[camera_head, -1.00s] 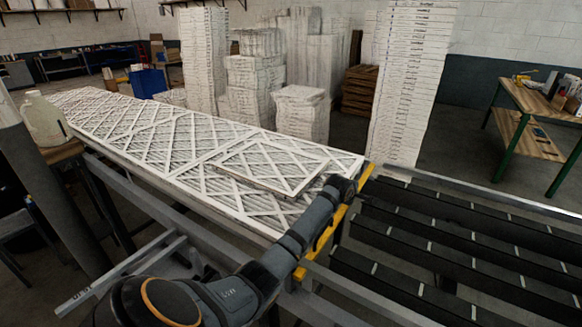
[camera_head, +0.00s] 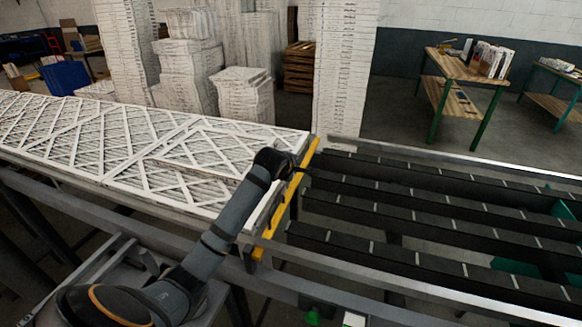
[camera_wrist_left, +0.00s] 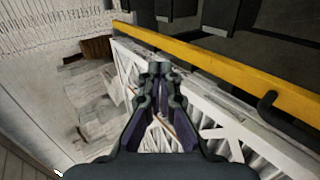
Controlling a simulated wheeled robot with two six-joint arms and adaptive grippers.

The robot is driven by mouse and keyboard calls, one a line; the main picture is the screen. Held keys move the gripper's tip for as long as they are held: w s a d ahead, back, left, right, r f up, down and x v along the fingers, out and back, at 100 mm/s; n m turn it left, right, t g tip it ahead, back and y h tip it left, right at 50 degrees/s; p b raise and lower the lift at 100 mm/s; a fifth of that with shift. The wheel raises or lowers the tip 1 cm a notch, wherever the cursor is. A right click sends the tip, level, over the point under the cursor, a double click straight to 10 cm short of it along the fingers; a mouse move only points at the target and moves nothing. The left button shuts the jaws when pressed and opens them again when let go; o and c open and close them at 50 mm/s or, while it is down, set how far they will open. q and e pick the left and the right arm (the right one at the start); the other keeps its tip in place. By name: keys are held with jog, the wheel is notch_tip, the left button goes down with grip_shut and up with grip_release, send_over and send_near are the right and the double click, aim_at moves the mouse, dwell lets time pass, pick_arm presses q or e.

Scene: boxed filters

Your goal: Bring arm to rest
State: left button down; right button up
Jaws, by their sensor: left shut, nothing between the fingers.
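My left arm comes in from the lower left in the head view and reaches up over the near corner of the filter bed. My left gripper (camera_wrist_left: 158,70) is shut and empty in the left wrist view, its fingertips together. It is above the end of the white filters, beside the yellow bar (camera_wrist_left: 210,60). In the head view the gripper is small and dark against the dark rollers, near the yellow bar (camera_head: 291,195). White lattice-faced filters (camera_head: 120,140) lie flat on the long table at left. My right gripper is not in view.
A conveyor with dark slats (camera_head: 420,215) and metal rails is to the right of the yellow bar. Tall stacks of white boxes (camera_head: 340,70) stand behind. A green-legged bench (camera_head: 460,75) is at the back right, with open floor before it.

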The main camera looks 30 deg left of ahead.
pick_arm(q)
jog(key=shift+s+d+r, duration=0.15)
jog(key=shift+s+r, duration=0.25)
jog(key=shift+s, duration=0.15)
jog(key=shift+r, duration=0.1)
